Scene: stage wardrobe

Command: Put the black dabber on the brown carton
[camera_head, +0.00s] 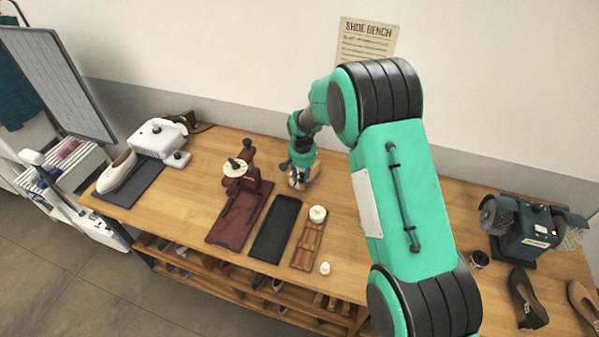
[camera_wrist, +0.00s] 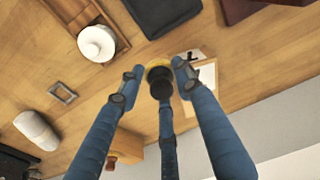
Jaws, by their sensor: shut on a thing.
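My gripper (camera_wrist: 158,75) is shut on the black dabber (camera_wrist: 161,88), which sits between its blue fingertips and shows a yellowish rim at its far end. In the head view my gripper (camera_head: 299,181) hangs low over the middle of the bench, and the dabber is hard to make out there.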

